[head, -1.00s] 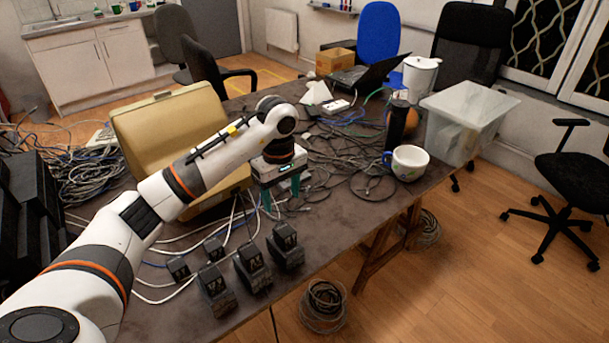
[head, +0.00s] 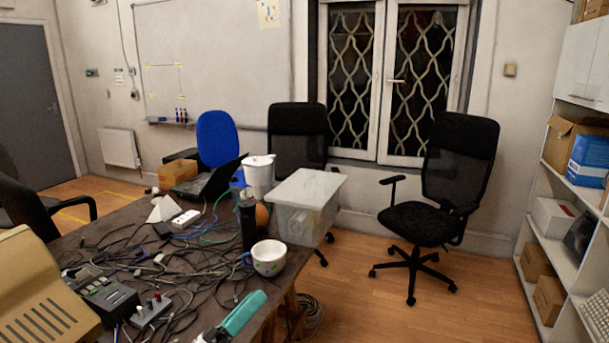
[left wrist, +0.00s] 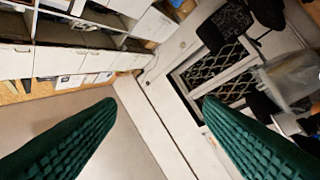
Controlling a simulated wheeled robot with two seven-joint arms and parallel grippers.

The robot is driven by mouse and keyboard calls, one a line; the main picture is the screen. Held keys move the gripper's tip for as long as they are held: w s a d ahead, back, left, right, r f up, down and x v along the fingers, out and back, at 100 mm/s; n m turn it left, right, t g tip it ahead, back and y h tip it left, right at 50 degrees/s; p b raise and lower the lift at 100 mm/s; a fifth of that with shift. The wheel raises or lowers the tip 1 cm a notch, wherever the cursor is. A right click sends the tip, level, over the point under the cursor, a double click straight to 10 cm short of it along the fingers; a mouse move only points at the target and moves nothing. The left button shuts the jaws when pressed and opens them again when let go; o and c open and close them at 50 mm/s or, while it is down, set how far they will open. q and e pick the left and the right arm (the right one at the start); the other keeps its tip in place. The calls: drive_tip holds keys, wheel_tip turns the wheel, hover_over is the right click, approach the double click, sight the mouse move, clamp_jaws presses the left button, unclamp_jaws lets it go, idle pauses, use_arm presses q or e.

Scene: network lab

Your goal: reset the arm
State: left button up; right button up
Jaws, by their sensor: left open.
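My left gripper (head: 238,316) shows at the bottom edge of the head view, with one teal finger beside the table's front edge; the rest of it and the arm are out of frame. In the left wrist view its two green ribbed fingers (left wrist: 158,101) stand wide apart with nothing between them. That view looks tilted across the room to shelves, a wall and the window. My right gripper is in neither view.
The table (head: 118,218) holds tangled cables, a white mug (head: 269,258), a black cylinder (head: 248,226), a clear plastic box (head: 306,192) and a laptop (head: 222,180). A black office chair (head: 428,222) stands on open wooden floor at right, before shelves (head: 548,238).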

use_arm(q)
drive_tip(key=s+a+f+n+g+y, duration=0.1)
drive_tip(key=s+a+f+n+y, duration=0.1)
drive_tip(key=a+f+n+y, duration=0.8)
drive_tip(key=s+a+f+n+y, duration=0.3)
drive_tip(key=f+n+y, duration=0.3)
drive_tip(key=n, duration=0.9)
drive_tip(key=s+d+f+n+g, duration=0.1)
drive_tip(key=s+f+n+g, duration=0.4)
drive_tip(key=s, duration=0.5)
drive_tip(key=s+d+f+n+g, duration=0.1)
drive_tip(key=s+f+n+g, duration=0.2)
drive_tip(key=s+f+g, duration=0.5)
drive_tip(key=s+f, duration=0.2)
drive_tip(key=f, duration=1.1)
drive_tip(key=s+f, duration=0.2)
drive_tip(key=f, duration=1.1)
drive_tip(key=s+a+f+g, duration=0.1)
drive_tip(key=s+a+f, duration=0.2)
drive_tip(key=s+f, duration=1.1)
drive_tip(key=shift+s+f+g+h, duration=0.25)
drive_tip(key=shift+s+g+h, duration=0.05)
drive_tip(key=shift+s, duration=0.4)
drive_tip(key=shift+a, duration=0.1)
